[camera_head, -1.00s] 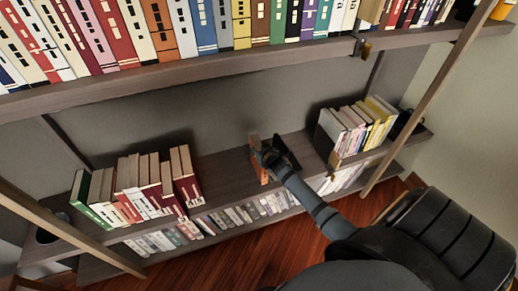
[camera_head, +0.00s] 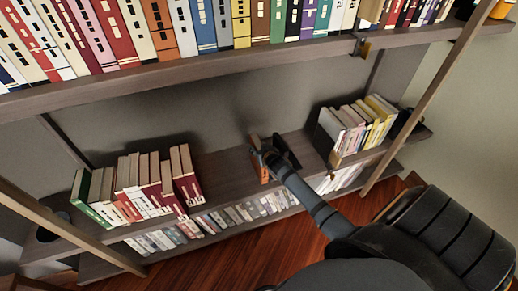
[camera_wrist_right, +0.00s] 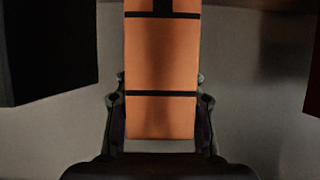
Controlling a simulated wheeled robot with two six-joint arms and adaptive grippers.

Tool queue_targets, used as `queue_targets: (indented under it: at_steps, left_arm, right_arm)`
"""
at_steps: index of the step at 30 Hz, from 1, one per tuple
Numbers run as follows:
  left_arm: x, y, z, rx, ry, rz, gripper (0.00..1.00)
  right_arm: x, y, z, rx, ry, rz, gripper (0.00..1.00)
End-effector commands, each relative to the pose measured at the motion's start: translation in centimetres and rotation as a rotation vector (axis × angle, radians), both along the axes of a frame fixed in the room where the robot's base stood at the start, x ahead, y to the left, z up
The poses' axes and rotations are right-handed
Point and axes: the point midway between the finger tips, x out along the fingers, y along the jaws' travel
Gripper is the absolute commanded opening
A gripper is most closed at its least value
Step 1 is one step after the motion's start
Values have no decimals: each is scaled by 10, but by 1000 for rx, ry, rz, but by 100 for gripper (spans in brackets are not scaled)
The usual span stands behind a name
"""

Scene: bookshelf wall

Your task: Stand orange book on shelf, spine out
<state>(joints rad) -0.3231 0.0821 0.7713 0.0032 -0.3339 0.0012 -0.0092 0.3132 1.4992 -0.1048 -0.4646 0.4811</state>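The orange book (camera_head: 264,174) stands upright on the middle shelf, in the gap between two groups of books. Much of it is hidden by my right gripper (camera_head: 261,157) in the head view. In the right wrist view, the orange book (camera_wrist_right: 160,65) shows its narrow orange face with dark bands toward the camera. The fingers of my right gripper (camera_wrist_right: 160,112) lie along both sides of it and look closed against it. Contact of its base with the shelf is hard to make out. My left gripper is not in view.
The middle shelf (camera_head: 228,163) has bare room on both sides of the orange book. Red and cream books (camera_head: 140,190) stand to the left. White and yellow books (camera_head: 358,125) stand to the right.

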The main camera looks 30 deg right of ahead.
Motion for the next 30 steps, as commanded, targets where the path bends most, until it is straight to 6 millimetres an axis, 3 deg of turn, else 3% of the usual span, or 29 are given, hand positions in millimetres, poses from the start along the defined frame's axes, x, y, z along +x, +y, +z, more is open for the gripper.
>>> queue_targets:
  at_steps: [3, 14, 24, 30]
  left_arm:
    - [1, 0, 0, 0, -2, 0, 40]
    - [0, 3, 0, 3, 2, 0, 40]
    - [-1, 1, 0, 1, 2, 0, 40]
    - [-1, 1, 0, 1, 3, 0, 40]
  right_arm:
    - [-1, 0, -1, 0, 2, -1, 56]
    - [-8, 0, -1, -1, 9, -2, 56]
    - [-72, 16, 36, -3, 7, 2, 56]
    - [-98, 22, 52, -1, 5, 0, 56]
